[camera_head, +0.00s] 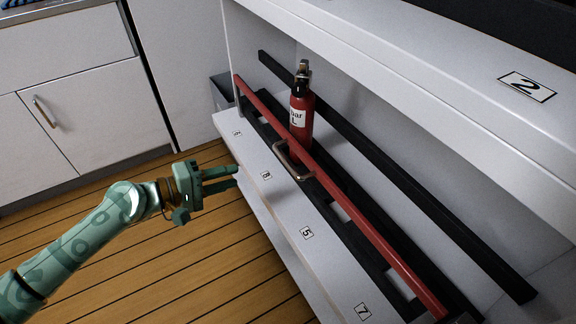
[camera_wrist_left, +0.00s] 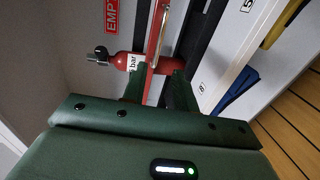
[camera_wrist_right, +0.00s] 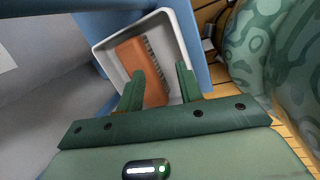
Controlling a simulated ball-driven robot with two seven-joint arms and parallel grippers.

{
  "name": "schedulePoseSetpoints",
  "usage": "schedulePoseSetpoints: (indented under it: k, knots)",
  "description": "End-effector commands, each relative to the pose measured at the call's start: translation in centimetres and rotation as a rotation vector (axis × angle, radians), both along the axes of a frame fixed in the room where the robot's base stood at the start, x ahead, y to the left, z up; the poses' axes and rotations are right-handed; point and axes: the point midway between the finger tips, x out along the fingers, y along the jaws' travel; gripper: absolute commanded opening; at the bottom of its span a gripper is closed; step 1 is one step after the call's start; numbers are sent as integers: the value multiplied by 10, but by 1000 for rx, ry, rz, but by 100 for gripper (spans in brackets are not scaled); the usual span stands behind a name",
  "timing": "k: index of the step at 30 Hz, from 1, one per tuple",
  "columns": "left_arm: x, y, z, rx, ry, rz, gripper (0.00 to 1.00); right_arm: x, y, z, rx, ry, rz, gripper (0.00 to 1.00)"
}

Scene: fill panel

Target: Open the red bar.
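The red bar (camera_head: 355,221) runs lengthwise along the open front of a white shelf unit, in front of a red fire extinguisher (camera_head: 302,118). A metal handle (camera_head: 292,162) is fixed on the bar. My left gripper (camera_head: 237,176) is open and empty, left of the handle and apart from it, at the shelf's front edge. In the left wrist view the red bar (camera_wrist_left: 155,38) and extinguisher (camera_wrist_left: 122,61) show beyond the parted fingers (camera_wrist_left: 160,78). My right gripper (camera_wrist_right: 160,69) is open and empty; it shows only in the right wrist view.
A black rail (camera_head: 390,174) runs behind the bar. The shelf's front ledge (camera_head: 287,205) carries number labels. A white cabinet (camera_head: 90,125) stands at the left. The wooden floor (camera_head: 215,260) is clear. A grey-white bin (camera_wrist_right: 177,38) holding an orange-brown block (camera_wrist_right: 143,63) is beyond my right gripper.

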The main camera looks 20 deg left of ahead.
Motion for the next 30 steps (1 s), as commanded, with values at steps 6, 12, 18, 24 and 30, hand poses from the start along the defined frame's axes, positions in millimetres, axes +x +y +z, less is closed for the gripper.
schedulePoseSetpoints:
  k: [6, 12, 18, 24, 30]
  knots:
    - [33, -25, -5, -2, -6, 3, 29, 0, -1, 2, -2, -1, 0, 36]
    - [73, -56, -18, -1, -3, 3, 29, 0, 0, 0, 1, -1, -1, 36]
    - [104, -81, -28, 1, -1, 3, 29, 5, 5, -1, 19, -21, -5, 36]
    - [119, -92, -32, 3, -1, 4, 29, 11, 9, 1, 35, -45, -9, 36]
    - [121, -94, -32, 4, -1, 3, 29, 13, 12, 2, 43, -54, -10, 36]
